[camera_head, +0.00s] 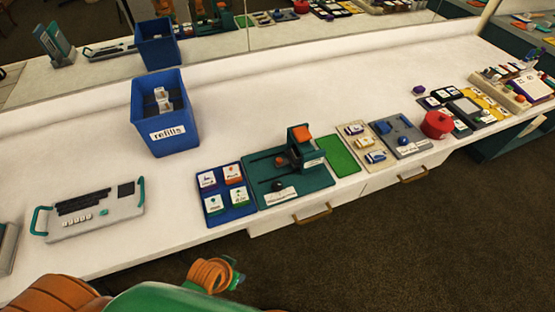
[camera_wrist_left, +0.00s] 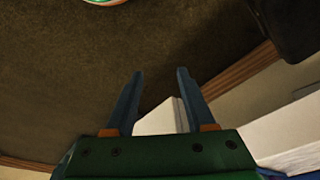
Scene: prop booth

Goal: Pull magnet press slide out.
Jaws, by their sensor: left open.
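The magnet press (camera_head: 294,160) stands on a dark green base near the table's front edge in the head view. It has a dark green upright body with an orange top. A small black knob (camera_head: 278,185) sits on the base, left of and in front of the upright body, beside a white label. I cannot tell exactly which part is the slide. My left gripper (camera_wrist_left: 160,73) is open and empty in the left wrist view, its two blue fingers apart over dark floor. It is well away from the press. My right gripper is not in view.
A blue tray of cards (camera_head: 236,218) lies left of the press, and a bright green mat (camera_head: 338,155) lies right of it. A blue refills bin (camera_head: 160,133) stands behind. A grey board with teal handles (camera_head: 93,216) lies at left. Drawer handles (camera_head: 312,214) stick out below.

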